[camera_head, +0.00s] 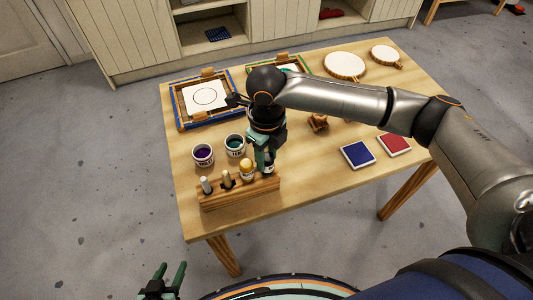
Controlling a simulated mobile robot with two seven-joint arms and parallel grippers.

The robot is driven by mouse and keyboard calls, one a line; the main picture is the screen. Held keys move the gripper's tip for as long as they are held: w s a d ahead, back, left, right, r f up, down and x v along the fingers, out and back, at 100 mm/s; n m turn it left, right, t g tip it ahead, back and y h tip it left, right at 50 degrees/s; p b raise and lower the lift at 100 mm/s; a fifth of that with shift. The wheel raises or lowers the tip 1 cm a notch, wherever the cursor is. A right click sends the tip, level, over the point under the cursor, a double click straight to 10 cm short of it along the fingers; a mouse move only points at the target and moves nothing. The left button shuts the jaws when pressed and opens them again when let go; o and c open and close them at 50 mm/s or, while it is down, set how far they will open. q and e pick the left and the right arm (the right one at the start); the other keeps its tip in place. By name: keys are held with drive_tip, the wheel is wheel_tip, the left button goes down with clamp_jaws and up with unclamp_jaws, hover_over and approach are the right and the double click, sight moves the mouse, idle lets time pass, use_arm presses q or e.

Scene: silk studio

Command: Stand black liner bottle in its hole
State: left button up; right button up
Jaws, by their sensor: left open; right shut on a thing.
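A wooden bottle stand (240,195) sits at the table's front left edge, with a row of small bottles in it. From left these are a pale-topped bottle (206,186), a tan-topped bottle (227,181) and a yellow-capped bottle (247,168). My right gripper (265,163) points down at the right end of the stand, shut on a small bottle taken to be the black liner bottle (269,168). Fingers hide most of it, and I cannot tell whether its base is in the hole. My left gripper (165,280) is open and empty, low in front of the table.
A purple paint jar (203,155) and a teal jar (235,145) stand just behind the stand. A blue-framed screen (180,112) lies behind them. Blue (357,154) and red (394,144) pads lie to the right. My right arm spans the table. Wood between stand and pads is clear.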

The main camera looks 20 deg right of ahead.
drive_tip(key=o, duration=1.1)
drive_tip(key=shift+r, duration=0.1)
wheel_tip(320, 180, up, 12)
drive_tip(key=shift+r, duration=0.15)
